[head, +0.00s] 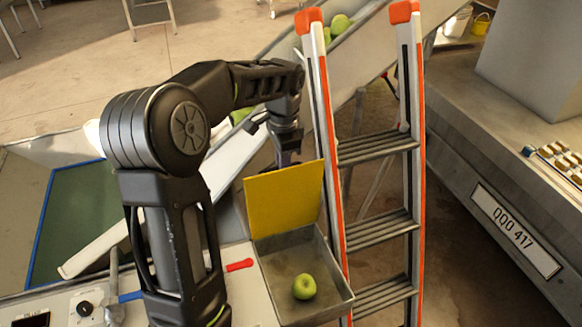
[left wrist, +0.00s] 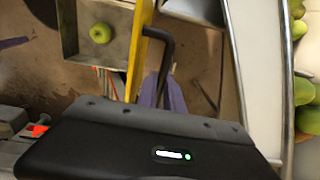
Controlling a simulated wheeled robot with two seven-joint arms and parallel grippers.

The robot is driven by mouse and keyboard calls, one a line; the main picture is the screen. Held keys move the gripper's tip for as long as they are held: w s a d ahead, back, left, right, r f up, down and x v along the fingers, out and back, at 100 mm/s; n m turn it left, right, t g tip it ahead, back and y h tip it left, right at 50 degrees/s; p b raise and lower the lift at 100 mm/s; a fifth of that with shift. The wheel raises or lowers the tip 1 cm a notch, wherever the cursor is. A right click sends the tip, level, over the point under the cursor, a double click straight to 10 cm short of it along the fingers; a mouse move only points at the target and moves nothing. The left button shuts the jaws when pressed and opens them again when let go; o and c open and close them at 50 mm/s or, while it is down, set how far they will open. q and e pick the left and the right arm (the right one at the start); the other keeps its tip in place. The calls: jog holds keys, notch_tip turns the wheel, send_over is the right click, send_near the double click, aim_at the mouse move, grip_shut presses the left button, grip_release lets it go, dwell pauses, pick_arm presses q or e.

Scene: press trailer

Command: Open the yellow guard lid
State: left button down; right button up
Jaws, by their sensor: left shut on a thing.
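The yellow guard lid (head: 284,199) stands raised, roughly upright, at the back edge of a grey metal box (head: 330,270). The box is open at the top and holds one green apple (head: 304,287). In the left wrist view the lid (left wrist: 138,45) shows nearly edge-on, with a black bent handle (left wrist: 166,45) on its outer side. My left gripper (head: 286,158) is behind the lid's top edge. In the left wrist view its fingers (left wrist: 163,94) are shut on the handle. The lid partly hides the fingertips in the head view. My right gripper is not in view.
An orange and grey stepladder (head: 333,165) stands close to the right of the box. A sloping chute with green apples (head: 340,24) lies behind. A red-handled tool (head: 240,265) is left of the box. A trailer side with a number plate (head: 515,232) is at right.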

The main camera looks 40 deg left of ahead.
pick_arm(q)
jog(key=shift+w+a+f, duration=0.2)
jog(key=shift+a+f, duration=0.1)
jog(key=shift+a, duration=0.35)
jog(key=c, duration=1.5)
grip_release()
jog(key=shift+r, duration=0.15)
jog(key=shift+w+r, duration=0.1)
notch_tip(320, 180, up, 8)
jog(key=shift+d+f+b, duration=0.2)
jog(key=shift+d+b, duration=0.05)
jog(key=shift+b, duration=0.2)
